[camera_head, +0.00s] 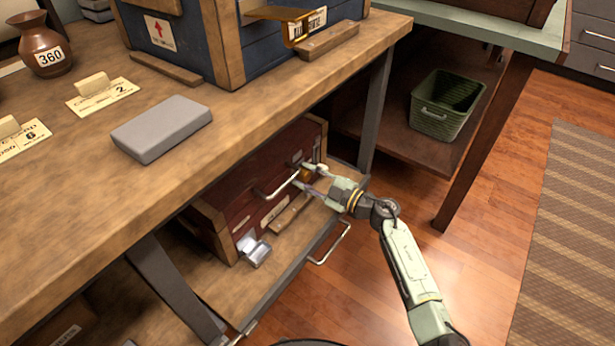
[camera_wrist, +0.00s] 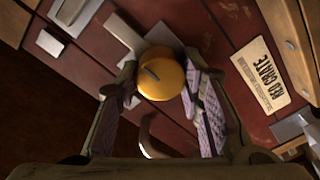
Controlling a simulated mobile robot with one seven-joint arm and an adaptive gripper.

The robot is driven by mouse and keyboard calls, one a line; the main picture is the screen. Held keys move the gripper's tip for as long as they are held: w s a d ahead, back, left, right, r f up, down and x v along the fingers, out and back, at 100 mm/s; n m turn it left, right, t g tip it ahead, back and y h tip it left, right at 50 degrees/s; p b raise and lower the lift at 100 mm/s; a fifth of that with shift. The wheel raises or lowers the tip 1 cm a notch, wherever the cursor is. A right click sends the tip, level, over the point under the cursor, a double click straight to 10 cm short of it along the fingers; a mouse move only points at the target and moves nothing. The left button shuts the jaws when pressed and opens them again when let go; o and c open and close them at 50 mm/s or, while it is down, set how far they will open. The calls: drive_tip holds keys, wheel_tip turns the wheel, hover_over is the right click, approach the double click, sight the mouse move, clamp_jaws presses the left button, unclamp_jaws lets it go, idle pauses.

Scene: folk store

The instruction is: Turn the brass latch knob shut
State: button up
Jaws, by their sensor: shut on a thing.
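The brass latch knob (camera_wrist: 160,78) is a round, golden knob with a dark slot, on the front of a dark red crate (camera_wrist: 215,35). In the wrist view it sits between the two fingers of my gripper (camera_wrist: 162,92), which are shut on it. In the head view the red crate (camera_head: 240,195) stands on the lower shelf under the table. My gripper (camera_head: 304,178) reaches its right front end, and the knob (camera_head: 306,174) is mostly hidden by the fingers. The slot runs slantwise in the wrist view.
A bar handle (camera_head: 277,186) sticks out from the crate front beside my gripper. A metal clasp (camera_head: 254,249) is at its lower left. The table edge (camera_head: 270,90) overhangs the crate. A shelf handle (camera_head: 332,245) lies below. A green basket (camera_head: 446,105) stands on the right.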

drive_tip(key=n+b, duration=0.2)
drive_tip(key=n, duration=0.2)
drive_tip(key=shift+f, duration=0.15)
drive_tip(key=n+b, duration=0.2)
drive_tip(key=n, duration=0.2)
drive_tip(key=n+b, duration=0.2)
drive_tip(key=n, duration=0.3)
drive_tip(key=shift+n, duration=0.3)
drive_tip(key=shift+a+n+h+b, duration=0.1)
drive_tip(key=shift+n+h+b, duration=0.5)
drive_tip(key=shift+n, duration=1.3)
drive_tip(key=o, duration=1.2)
